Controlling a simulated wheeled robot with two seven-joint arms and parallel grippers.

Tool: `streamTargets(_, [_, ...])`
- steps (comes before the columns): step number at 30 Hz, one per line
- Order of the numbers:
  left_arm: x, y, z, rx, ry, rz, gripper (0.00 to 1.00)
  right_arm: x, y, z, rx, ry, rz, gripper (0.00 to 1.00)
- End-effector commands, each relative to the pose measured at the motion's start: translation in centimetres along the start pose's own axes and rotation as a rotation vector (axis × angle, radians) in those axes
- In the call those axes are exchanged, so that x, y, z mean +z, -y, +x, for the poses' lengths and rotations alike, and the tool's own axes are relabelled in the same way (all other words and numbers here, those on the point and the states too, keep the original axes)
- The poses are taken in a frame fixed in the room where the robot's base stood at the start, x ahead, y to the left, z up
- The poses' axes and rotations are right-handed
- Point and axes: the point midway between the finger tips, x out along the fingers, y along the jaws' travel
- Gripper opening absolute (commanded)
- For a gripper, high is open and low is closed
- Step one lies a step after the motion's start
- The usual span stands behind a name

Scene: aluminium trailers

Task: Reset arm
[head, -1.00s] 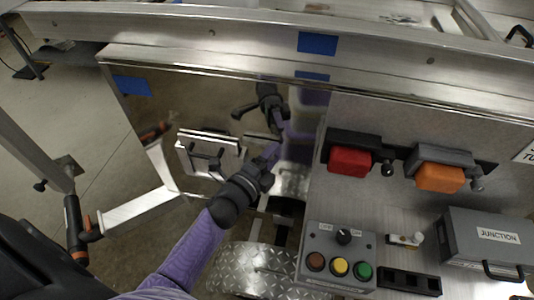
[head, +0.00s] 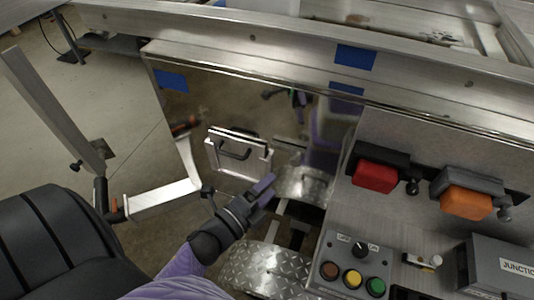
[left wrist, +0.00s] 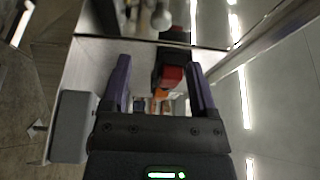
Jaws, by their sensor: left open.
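My left gripper (head: 264,192) is in the lower middle of the head view, on a purple arm that comes in from below. It is open and empty, above the diamond-plate fender (head: 262,272) and in front of the reflective trailer panel (head: 190,105). It appears apart from everything around it. In the left wrist view its two purple fingers (left wrist: 159,88) stand apart, with a red block and an orange block showing between them in the distance. My right gripper is in neither view.
A control box (head: 352,268) with coloured buttons and a knob sits right of the gripper. A red block (head: 375,177) and an orange block (head: 466,202) are mounted on the panel. A junction box (head: 505,268) is at lower right. A metal post (head: 50,105) stands at left.

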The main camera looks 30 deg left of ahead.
Motion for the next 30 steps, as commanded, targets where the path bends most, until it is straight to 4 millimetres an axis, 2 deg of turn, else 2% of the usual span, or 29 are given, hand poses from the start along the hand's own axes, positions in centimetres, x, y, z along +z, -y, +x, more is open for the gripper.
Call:
streamTargets(11, [0.0, -0.3, 0.0, 0.008, 0.003, -0.011, 0.75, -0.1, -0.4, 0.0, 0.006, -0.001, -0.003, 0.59])
streamTargets(13, [-0.1, -2.4, -0.3, 0.069, 0.027, -0.097, 0.75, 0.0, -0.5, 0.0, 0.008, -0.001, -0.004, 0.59])
streamTargets(14, [-0.1, -4.2, -0.7, 0.12, 0.049, -0.166, 0.75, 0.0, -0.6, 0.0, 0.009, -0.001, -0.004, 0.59])
streamTargets(15, [-0.4, -7.2, -1.6, 0.209, 0.092, -0.284, 0.75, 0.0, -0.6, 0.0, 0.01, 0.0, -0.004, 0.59])
streamTargets(17, [-1.1, -12.6, -4.0, 0.379, 0.188, -0.491, 0.75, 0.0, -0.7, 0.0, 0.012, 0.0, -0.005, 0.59])
streamTargets(18, [-1.8, -16.3, -6.3, 0.502, 0.272, -0.627, 0.75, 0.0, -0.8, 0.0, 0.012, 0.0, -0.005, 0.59])
streamTargets(20, [-2.8, -21.1, -10.5, 0.68, 0.416, -0.8, 0.75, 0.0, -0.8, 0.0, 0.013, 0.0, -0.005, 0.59])
streamTargets(21, [-3.5, -23.6, -13.5, 0.788, 0.52, -0.893, 0.75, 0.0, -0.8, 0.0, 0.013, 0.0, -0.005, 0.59])
streamTargets(22, [-4.0, -25.2, -15.9, 0.862, 0.601, -0.951, 0.75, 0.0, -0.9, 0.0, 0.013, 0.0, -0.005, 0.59])
streamTargets(24, [-4.9, -27.9, -21.2, 1.008, 0.787, -1.049, 0.75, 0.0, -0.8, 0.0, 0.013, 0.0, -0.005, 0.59])
streamTargets(27, [-5.7, -29.5, -27.1, 1.142, 1.004, -1.115, 0.75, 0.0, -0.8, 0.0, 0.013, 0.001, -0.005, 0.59])
streamTargets(30, [-5.9, -30.0, -30.2, 1.201, 1.128, -1.137, 0.75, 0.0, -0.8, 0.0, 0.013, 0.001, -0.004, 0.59])
